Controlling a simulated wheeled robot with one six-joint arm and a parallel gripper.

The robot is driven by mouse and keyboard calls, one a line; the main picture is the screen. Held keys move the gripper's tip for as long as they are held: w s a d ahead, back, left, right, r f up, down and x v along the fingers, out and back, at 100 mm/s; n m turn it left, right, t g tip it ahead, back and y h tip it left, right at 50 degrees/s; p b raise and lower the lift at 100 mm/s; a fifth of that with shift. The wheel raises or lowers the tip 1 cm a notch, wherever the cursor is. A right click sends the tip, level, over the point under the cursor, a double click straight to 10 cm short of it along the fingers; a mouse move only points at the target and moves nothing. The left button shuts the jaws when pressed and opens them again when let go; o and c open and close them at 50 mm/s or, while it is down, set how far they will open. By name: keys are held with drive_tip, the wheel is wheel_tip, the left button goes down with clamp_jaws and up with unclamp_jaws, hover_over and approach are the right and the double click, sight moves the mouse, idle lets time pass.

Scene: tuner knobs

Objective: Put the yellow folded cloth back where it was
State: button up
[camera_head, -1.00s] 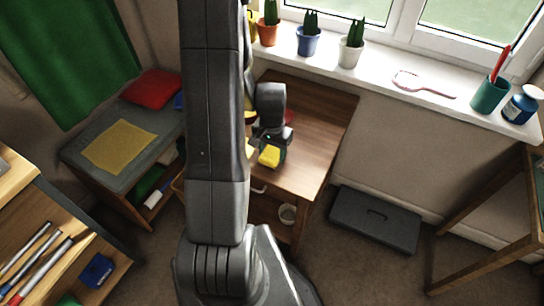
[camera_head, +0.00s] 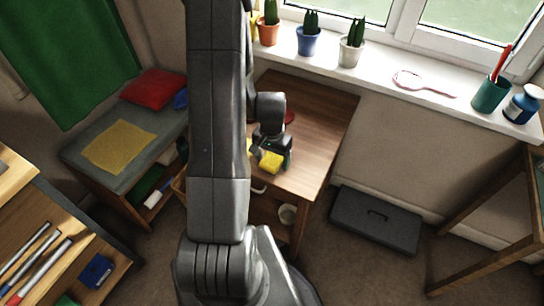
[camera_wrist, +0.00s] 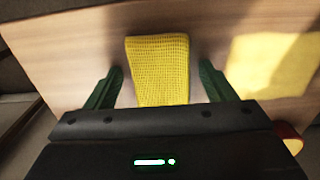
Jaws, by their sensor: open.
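The yellow folded cloth (camera_head: 270,162) lies on the wooden table near its front edge, partly covered by my gripper (camera_head: 271,156) in the head view. In the wrist view the cloth (camera_wrist: 158,72) is a waffle-textured strip on the wood between my two green fingers (camera_wrist: 160,70). The fingers are apart, with bare wood showing between the cloth and each finger. My gripper is open, low over the cloth, and holds nothing.
A red object (camera_head: 290,117) lies on the table (camera_head: 325,115) behind my gripper. A bench at left bears a flat yellow cloth (camera_head: 118,146) and a red cushion (camera_head: 154,88). Potted cacti (camera_head: 309,40) stand on the windowsill. The table's right side is clear.

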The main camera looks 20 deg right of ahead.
sight(272, 158)
drive_tip(key=shift+r, duration=0.1)
wheel_tip(272, 158, up, 12)
drive_tip(key=p, duration=0.1)
idle(0.4)
